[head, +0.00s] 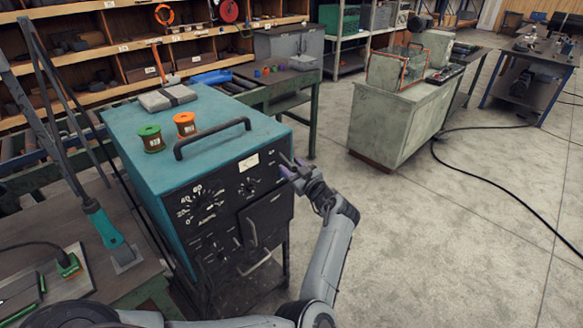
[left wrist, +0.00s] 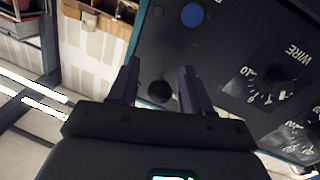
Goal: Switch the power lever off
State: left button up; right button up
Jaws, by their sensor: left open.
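The teal machine (head: 215,105) has a black front panel (head: 213,208) with dials, a meter and a handle. My left gripper (head: 285,166) is at the panel's upper right corner in the head view. In the left wrist view its two fingers (left wrist: 159,72) are spread apart. A dark round knob (left wrist: 160,92) shows between them, with a blue button (left wrist: 192,14) above it. The knob may be the end of the power lever, but no label shows and its position cannot be read. I cannot tell whether the fingers touch it. My right gripper is out of view.
Two spools, green (head: 151,139) and orange (head: 185,124), and a black handle (head: 212,138) are on the machine's top. A workbench (head: 100,205) stands left of it. The floor (head: 410,230) to the right is open, with a black cable (head: 490,180) across it.

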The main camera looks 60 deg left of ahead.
pick_arm(q)
jog(key=shift+a, duration=0.3)
jog(key=shift+c, duration=0.3)
grip_shut()
jog(key=shift+s, duration=0.1)
